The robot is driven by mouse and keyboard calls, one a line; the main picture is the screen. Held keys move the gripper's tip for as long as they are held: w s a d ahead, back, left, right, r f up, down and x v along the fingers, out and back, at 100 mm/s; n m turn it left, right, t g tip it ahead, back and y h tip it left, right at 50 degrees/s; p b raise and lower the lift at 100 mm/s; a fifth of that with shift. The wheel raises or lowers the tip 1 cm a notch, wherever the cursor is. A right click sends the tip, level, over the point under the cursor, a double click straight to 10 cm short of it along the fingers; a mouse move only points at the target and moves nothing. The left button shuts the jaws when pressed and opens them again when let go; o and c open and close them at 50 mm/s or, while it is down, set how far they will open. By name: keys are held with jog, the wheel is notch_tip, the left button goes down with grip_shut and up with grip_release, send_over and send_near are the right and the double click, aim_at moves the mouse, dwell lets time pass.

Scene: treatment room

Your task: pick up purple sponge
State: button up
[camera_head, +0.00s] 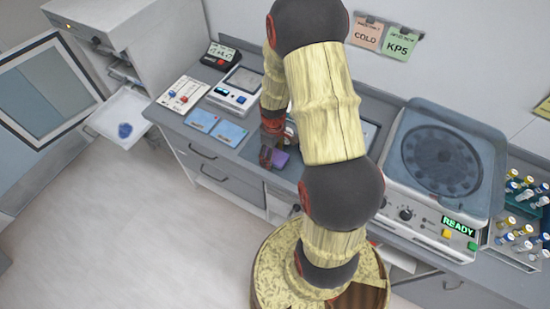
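The purple sponge (280,159) shows as a small purple patch near the front edge of the grey counter. My gripper (268,157) is low over the counter, right beside the sponge at its left. My arm hides part of this area. I cannot tell whether the fingers touch the sponge or how far apart they are.
A centrifuge (440,155) with a READY display stands right of my arm. Vial racks (518,240) are at the far right. Blue cards (215,125) and a small device (236,93) lie left of my gripper. An open white drawer (112,112) holding a blue item juts out at the left.

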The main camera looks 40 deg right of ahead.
aim_at(274, 155)
jog(key=c, duration=0.7)
jog(key=shift+c, duration=0.4)
jog(key=shift+r, duration=0.1)
jog(key=shift+r, duration=0.5)
notch_tip(274, 155, up, 2)
jog(key=shift+r, duration=0.2)
jog(key=s+r, duration=0.2)
jog(key=r, duration=0.1)
jog(key=s+r+p, duration=0.1)
jog(key=s+r, duration=0.1)
jog(key=shift+s+a, duration=0.1)
jog(key=shift+a, duration=0.25)
jog(key=s+a+r, duration=0.2)
jog(key=s+r, duration=0.2)
jog(key=s, duration=0.5)
jog(key=shift+s+r+p, duration=0.25)
jog(key=shift+s+p, duration=0.05)
jog(key=shift+p, duration=0.1)
